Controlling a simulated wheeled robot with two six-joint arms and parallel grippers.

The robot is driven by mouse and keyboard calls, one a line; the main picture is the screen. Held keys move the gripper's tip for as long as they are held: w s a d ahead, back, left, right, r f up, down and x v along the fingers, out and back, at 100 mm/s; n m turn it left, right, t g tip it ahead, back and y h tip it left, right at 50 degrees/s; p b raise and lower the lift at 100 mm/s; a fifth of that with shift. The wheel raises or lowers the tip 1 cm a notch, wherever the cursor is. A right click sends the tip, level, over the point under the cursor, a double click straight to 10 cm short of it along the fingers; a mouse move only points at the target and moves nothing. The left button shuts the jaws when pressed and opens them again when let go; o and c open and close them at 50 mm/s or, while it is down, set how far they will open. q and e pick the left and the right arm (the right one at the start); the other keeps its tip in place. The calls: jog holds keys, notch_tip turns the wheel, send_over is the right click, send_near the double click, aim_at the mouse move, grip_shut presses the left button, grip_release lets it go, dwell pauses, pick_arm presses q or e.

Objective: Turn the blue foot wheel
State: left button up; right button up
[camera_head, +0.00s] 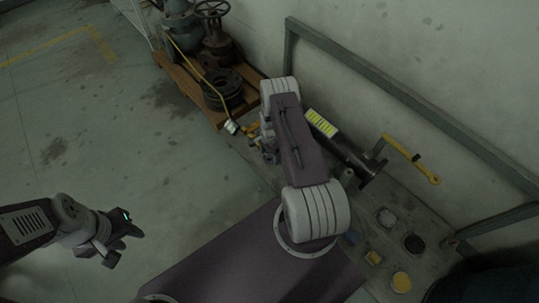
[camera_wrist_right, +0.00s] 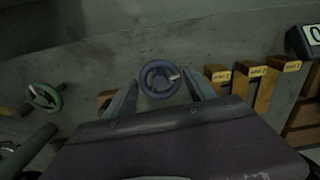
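The blue wheel (camera_wrist_right: 159,79) shows in the right wrist view as a small dark blue ring with a hub, upper middle. My right gripper (camera_wrist_right: 160,84) is open, with one finger on each side of the wheel in that picture; I cannot tell how far beyond the fingertips it lies, and no contact shows. In the head view the right arm covers most of the right gripper, and I cannot make out the blue wheel. My left gripper (camera_head: 125,249) is at the lower left over bare floor, open and empty.
A green wheel (camera_wrist_right: 45,98) is at the left in the wrist view; labelled wooden posts (camera_wrist_right: 263,88) stand at the right. In the head view, a wooden pallet (camera_head: 187,82) holds rusty valve parts, and a yellow-handled lever (camera_head: 412,160) is by the wall. The left floor is clear.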

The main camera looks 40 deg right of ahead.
aim_at(269, 156)
jog(key=shift+o, duration=0.6)
jog(key=shift+r, duration=0.15)
notch_tip(269, 156, up, 9)
jog(key=p, duration=0.5)
jog(key=shift+p, duration=0.3)
